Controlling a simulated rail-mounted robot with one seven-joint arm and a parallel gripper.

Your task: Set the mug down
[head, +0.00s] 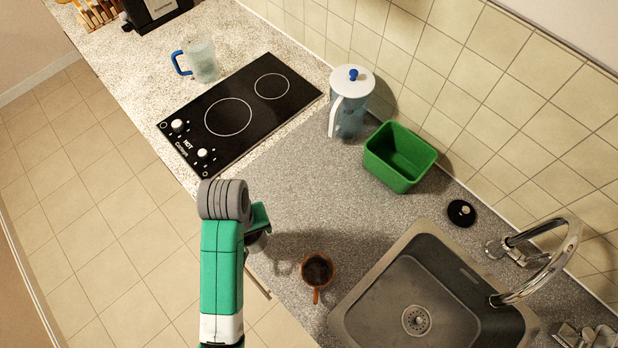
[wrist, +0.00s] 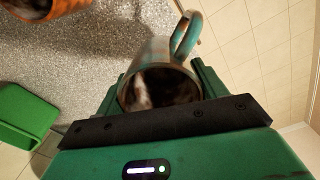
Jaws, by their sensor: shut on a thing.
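My gripper (head: 259,218) is over the front edge of the grey counter. In the wrist view its two green fingers (wrist: 160,82) are shut on either side of a grey-teal mug (wrist: 155,56). The mug's dark open mouth faces the wrist camera and its handle points up and right in that view. In the head view only a dark part of the mug (head: 257,242) shows below the gripper; the rest is hidden. Whether its base touches the counter cannot be told.
An orange-brown mug (head: 317,269) with dark contents stands on the counter (head: 300,225) to the right. The sink (head: 352,318) lies beyond it. A green bin (head: 393,178), white-lidded pitcher (head: 348,115), hob (head: 225,145) and clear blue-handled jug (head: 201,62) stand farther back.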

